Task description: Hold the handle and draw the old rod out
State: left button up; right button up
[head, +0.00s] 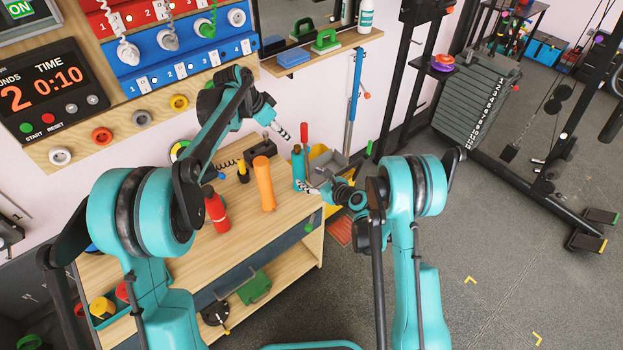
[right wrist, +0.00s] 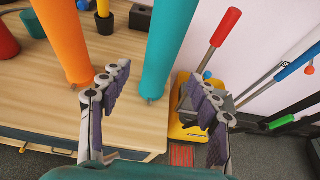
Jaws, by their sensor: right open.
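A dark grey weight plate pile (head: 478,105) with a column of white marks stands at the right, beyond the bench. I cannot make out a handle or rod in it. My left gripper (head: 283,134) is above the back right of the bench, small in view; its opening is unclear. My right gripper (head: 310,187) is over the bench's right edge. In the right wrist view its fingers (right wrist: 160,92) are spread and empty. A teal cylinder (right wrist: 168,45) stands beyond them, apart from both fingers.
An orange cylinder (head: 264,184) and a red bottle (head: 217,212) stand on the wooden bench (head: 235,235). A yellow bucket with a grey wringer and red lever (right wrist: 225,28) stands past the bench's right end. Black gym frames (head: 560,160) stand right. The floor (head: 450,230) in front is clear.

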aim_at(303, 174)
jog(key=x, duration=0.7)
jog(key=shift+w+a+f, duration=0.15)
jog(key=shift+w+a, duration=0.05)
jog(key=shift+w, duration=0.1)
